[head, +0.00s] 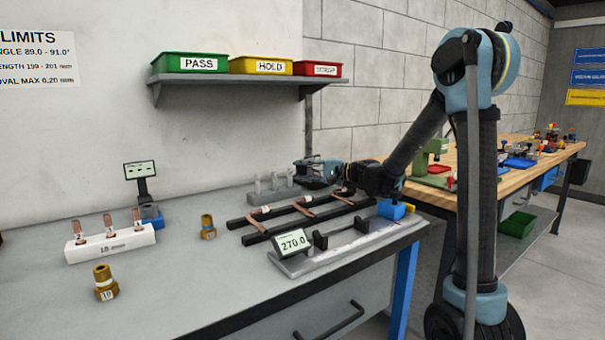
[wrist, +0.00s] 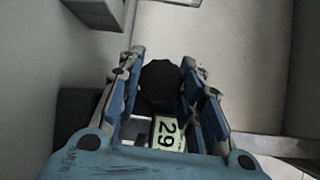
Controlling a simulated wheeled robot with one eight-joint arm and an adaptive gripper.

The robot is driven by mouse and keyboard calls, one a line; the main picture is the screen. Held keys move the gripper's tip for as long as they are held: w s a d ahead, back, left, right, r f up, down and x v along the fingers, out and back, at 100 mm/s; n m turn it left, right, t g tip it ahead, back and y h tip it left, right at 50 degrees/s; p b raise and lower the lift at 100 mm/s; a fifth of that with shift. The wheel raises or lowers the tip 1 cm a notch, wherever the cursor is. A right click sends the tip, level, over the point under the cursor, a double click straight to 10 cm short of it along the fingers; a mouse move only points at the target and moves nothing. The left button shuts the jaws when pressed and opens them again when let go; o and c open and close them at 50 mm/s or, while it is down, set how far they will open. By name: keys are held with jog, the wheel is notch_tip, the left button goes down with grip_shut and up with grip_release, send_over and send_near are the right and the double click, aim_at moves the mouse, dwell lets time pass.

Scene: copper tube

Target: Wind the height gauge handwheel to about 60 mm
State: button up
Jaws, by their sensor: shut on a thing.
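My gripper (head: 304,172) reaches left over the back of the grey bench, in front of the wall. In the wrist view the blue fingers of my gripper (wrist: 162,66) stand on both sides of a dark round knob, the handwheel (wrist: 160,84), and are closed on it. A small pale display (wrist: 168,134) lies just below the handwheel in that view, turned sideways. It shows the digits 29; the rest of it is hidden by the gripper. In the head view the handwheel and gauge body cannot be made out behind my gripper.
Black rails (head: 290,219) with copper tubes lie below my arm. A length gauge with a 270.0 display (head: 292,242) stands in front of them. A grey fixture (head: 266,192) stands left of my gripper. A shelf (head: 240,79) with coloured bins hangs above.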

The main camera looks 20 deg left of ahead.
jog(key=shift+s+f, duration=0.15)
jog(key=o, duration=0.8)
